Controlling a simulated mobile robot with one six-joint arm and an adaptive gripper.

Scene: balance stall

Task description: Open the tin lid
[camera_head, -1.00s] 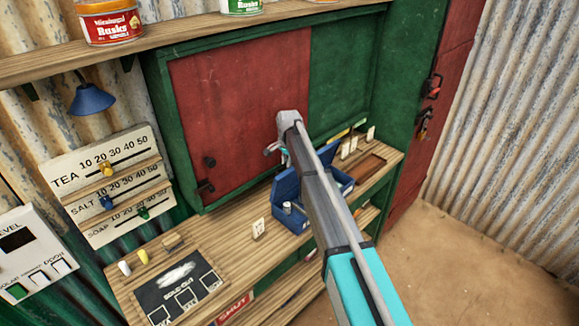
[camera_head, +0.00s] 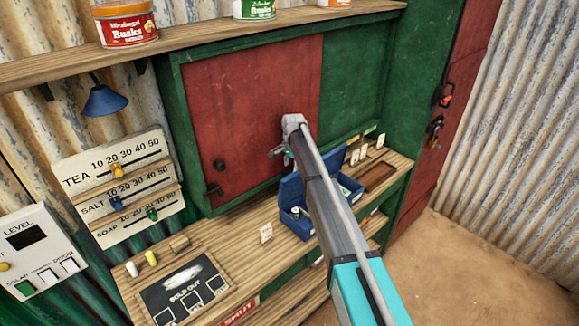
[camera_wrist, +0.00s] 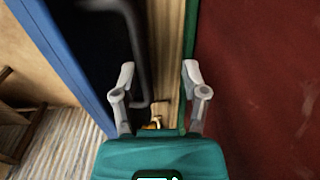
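A blue tin (camera_head: 296,226) stands on the wooden counter, partly hidden behind my arm. Its blue lid (camera_head: 340,159) is raised at the back, and small items show inside. My gripper (camera_head: 278,152) is above and behind the tin, in front of the red panel; its fingers are small there. In the wrist view my gripper (camera_wrist: 158,85) has its two fingers wide apart with nothing gripped. A blue edge runs along the left of that view beside a dark area with a bar; I cannot tell for certain whether it is the lid.
A red panel (camera_head: 250,110) in a green frame stands behind the counter (camera_head: 225,245). A small white card (camera_head: 266,233) is left of the tin, and a brown tray (camera_head: 380,176) is to its right. A shelf (camera_head: 200,50) with rusk tins runs above.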

